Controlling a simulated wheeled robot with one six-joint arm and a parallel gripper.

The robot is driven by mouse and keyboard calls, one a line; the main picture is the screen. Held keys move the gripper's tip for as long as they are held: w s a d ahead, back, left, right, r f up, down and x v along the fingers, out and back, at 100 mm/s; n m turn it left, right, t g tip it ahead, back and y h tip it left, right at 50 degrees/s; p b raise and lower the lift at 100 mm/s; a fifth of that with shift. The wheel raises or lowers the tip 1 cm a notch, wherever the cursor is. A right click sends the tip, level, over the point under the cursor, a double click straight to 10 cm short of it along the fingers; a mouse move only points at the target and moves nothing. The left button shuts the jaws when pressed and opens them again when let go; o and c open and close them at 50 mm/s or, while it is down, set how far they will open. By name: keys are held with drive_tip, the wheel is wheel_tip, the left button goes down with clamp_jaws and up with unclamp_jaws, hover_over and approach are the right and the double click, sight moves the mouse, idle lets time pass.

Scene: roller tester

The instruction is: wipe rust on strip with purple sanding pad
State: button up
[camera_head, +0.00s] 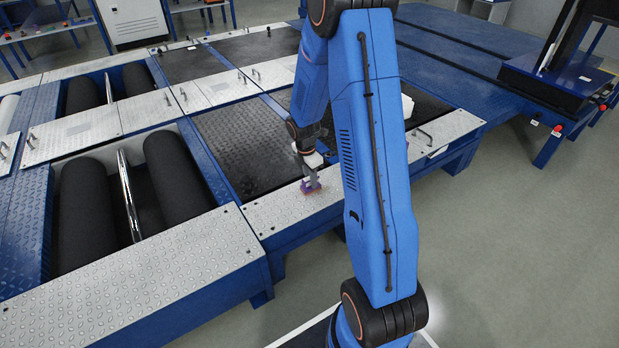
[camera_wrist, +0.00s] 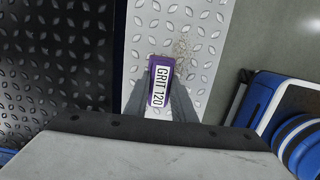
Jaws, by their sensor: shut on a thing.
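The purple sanding pad (camera_wrist: 162,66), with a white label reading GRIT 120, is held between the fingers of my gripper (camera_wrist: 166,100) in the wrist view. In the head view my gripper (camera_head: 311,178) is low over the metal strip (camera_head: 286,207), and the pad (camera_head: 311,187) shows purple at its tip. The pad is at or just above the strip; I cannot tell if it touches. In the wrist view a small brownish rust patch (camera_wrist: 181,48) lies on the diamond-plate strip (camera_wrist: 199,78), just beyond and right of the pad's far end. The pad may hide part of it.
A black ribbed plate (camera_head: 240,133) lies beside the strip. Black rollers (camera_head: 92,210) sit in an open pit at the left. A handle (camera_head: 421,134) stands on the strip's right part. My blue arm hides part of the strip. Open floor lies in front.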

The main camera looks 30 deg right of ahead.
drive_tip(key=shift+s, duration=1.05)
drive_tip(key=shift+w+r, duration=0.1)
drive_tip(key=shift+w, duration=1.55)
drive_tip(key=shift+r, duration=2.9)
